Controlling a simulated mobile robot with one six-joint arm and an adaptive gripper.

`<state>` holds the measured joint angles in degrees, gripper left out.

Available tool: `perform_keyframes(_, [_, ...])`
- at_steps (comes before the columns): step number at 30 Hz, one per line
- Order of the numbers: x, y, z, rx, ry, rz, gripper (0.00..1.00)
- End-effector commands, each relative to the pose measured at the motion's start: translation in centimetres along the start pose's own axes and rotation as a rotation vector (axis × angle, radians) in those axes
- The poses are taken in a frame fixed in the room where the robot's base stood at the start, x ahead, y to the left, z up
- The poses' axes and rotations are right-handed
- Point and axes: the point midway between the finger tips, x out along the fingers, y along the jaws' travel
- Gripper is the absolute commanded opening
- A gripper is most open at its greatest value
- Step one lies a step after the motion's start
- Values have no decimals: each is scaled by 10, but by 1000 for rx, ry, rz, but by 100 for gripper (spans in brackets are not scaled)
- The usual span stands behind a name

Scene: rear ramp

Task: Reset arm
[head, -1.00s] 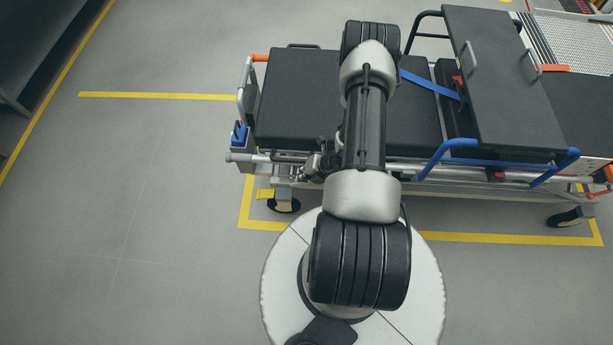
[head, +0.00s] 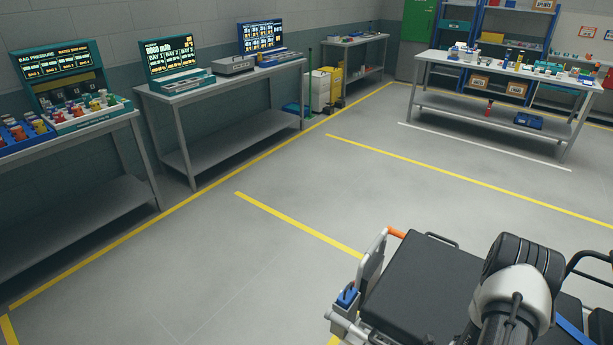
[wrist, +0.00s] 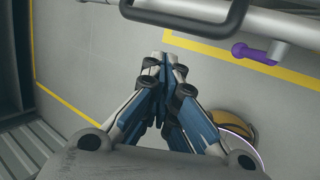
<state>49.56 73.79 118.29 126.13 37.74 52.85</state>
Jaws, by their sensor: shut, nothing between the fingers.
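My gripper (wrist: 165,68) shows in the wrist view with its fingers together and nothing between them. It hangs over grey floor, beside a metal rail with a black handle (wrist: 190,18). In the head view, part of my arm (head: 515,290) shows at the lower right in front of the stretcher, and the gripper itself is out of that view. The black-padded stretcher (head: 420,280) stands at the lower right, with an orange grip and a blue fitting at its near end.
A purple lever (wrist: 255,54) sticks out near the rail. Benches with lit display panels (head: 170,58) line the left wall. A long worktable (head: 500,70) with small items stands at the back right. The yellow-lined floor (head: 240,250) in the middle is clear.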

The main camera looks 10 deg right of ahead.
Motion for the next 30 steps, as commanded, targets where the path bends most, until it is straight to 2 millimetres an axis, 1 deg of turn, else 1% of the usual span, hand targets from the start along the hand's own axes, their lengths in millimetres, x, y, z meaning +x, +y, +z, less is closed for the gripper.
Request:
perform_keyframes(2, [-4,10,7,-43,-4,14,0])
perform_keyframes(5, [-19,45,23,-196,-9,60,0])
perform_keyframes(8, [-46,103,38,-463,-10,136,0])
perform_keyframes(9, [-60,130,41,-590,-10,171,0])
perform_keyframes(11, [-82,169,41,-785,-8,222,0])
perform_keyframes(12, [-97,193,37,-914,-5,253,0])
perform_keyframes(13, [-108,211,34,-1011,-5,276,0])
perform_keyframes(14, [-120,227,29,-1108,-3,300,0])
perform_keyframes(15, [-136,247,22,-1236,-1,328,0])
perform_keyframes(17, [-159,274,8,-1430,3,368,0])
perform_keyframes(18, [-175,290,-3,-1558,6,394,0])
perform_keyframes(20, [-199,310,-20,-1752,12,428,0])
perform_keyframes(21, [-215,321,-32,-1881,16,448,0])
perform_keyframes(23, [-238,334,-51,-2072,24,475,0])
perform_keyframes(24, [-254,340,-64,-2200,31,490,0])
perform_keyframes(25, [-265,343,-73,-2295,36,498,0])
perform_keyframes(27, [-290,347,-93,-2516,52,514,0])
perform_keyframes(29, [-311,346,-109,-2705,69,517,0])
perform_keyframes(30, [-324,344,-118,-2830,84,515,0])
